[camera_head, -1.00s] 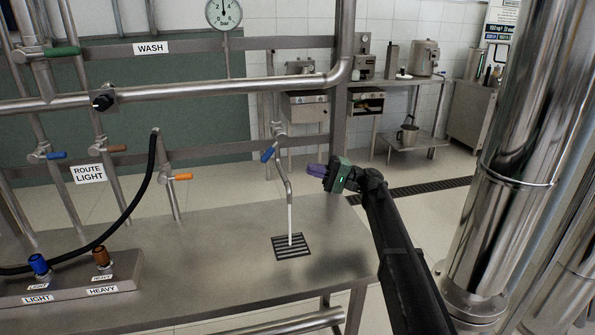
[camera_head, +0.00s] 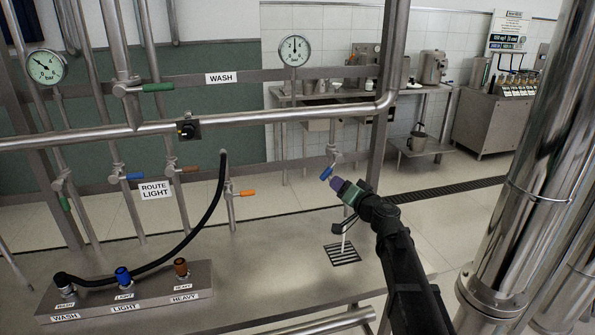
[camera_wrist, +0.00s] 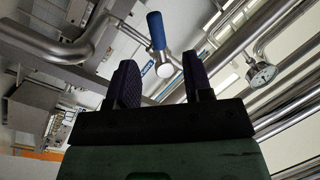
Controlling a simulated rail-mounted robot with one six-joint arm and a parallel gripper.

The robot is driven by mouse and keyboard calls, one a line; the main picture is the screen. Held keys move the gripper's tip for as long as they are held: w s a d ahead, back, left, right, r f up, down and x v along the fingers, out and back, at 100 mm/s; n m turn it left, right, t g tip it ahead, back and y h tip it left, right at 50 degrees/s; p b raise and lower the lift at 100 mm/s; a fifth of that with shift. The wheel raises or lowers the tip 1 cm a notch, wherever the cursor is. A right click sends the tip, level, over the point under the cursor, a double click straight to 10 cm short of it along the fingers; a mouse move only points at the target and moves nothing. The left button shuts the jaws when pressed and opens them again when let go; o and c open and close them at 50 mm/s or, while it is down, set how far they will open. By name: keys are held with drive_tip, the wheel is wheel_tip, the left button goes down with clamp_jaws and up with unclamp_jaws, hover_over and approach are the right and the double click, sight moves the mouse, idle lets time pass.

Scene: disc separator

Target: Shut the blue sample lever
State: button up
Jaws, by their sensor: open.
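The blue sample lever (camera_head: 326,173) sits on a thin pipe valve above the table, slanting down to the left. My gripper (camera_head: 339,186) is close beside it in the head view, with purple fingers pointing up-left toward it. In the wrist view the lever (camera_wrist: 156,30) shows beyond the gap between the two fingers (camera_wrist: 160,80), with its round metal hub below the blue handle. The fingers are open and nothing is between their pads that I can be sure of. A whitish stream (camera_head: 343,243) comes down below the spout, which my gripper partly hides.
A slotted drain (camera_head: 342,254) lies in the steel table (camera_head: 240,265) under the stream. An orange lever (camera_head: 248,193) and a black hose (camera_head: 214,195) are to the left. A thick steel column (camera_head: 530,150) stands at the right. The table between drain and hose block is clear.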

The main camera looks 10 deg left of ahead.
sight(329, 174)
drive_tip(key=x, duration=1)
drive_tip(key=shift+w, duration=0.45)
clamp_jaws()
